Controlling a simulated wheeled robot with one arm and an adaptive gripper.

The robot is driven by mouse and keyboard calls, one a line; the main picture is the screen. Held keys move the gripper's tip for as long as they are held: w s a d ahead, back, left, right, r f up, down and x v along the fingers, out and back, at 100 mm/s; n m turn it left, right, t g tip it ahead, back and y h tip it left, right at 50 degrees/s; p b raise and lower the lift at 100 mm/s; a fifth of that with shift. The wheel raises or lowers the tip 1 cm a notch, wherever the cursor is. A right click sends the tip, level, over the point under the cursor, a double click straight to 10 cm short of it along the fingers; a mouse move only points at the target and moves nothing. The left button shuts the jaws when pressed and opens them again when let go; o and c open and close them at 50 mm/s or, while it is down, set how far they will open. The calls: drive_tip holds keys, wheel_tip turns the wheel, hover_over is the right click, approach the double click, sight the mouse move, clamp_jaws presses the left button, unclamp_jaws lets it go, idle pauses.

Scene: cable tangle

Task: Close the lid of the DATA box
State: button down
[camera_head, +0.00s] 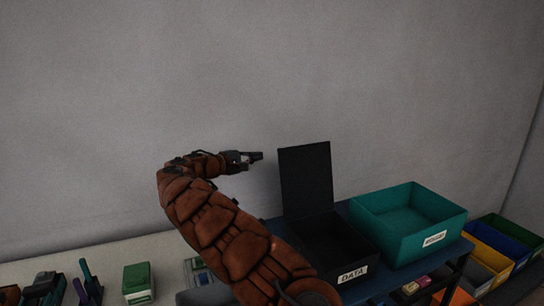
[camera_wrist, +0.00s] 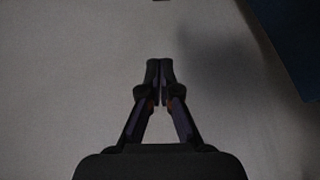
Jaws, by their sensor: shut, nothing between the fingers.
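The DATA box (camera_head: 338,246) is a black box with a white DATA label on its front, standing on a dark blue stand. Its black lid (camera_head: 306,179) stands upright, open, at the back edge of the box. My gripper (camera_head: 258,156) is in the air just left of the lid's upper part, apart from it, with its fingers pointing right. In the wrist view my gripper (camera_wrist: 160,68) has its fingertips together with nothing between them. A dark panel (camera_wrist: 290,40) fills the upper right of the wrist view; I cannot tell for sure if it is the lid.
A teal labelled bin (camera_head: 405,222) stands right of the DATA box. Yellow, blue and green bins (camera_head: 490,250) are farther right. A green-and-white box (camera_head: 137,283) and dark tools (camera_head: 88,285) lie on the left surface. The pale wall is behind; the air above the boxes is free.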

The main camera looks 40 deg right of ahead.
drive_tip(key=s+d+p, duration=0.2)
drive_tip(key=s+d, duration=0.1)
drive_tip(key=d, duration=0.5)
drive_tip(key=shift+s+d+r, duration=0.15)
drive_tip(key=shift+s+r, duration=0.05)
drive_tip(key=shift+s, duration=0.05)
idle(0.6)
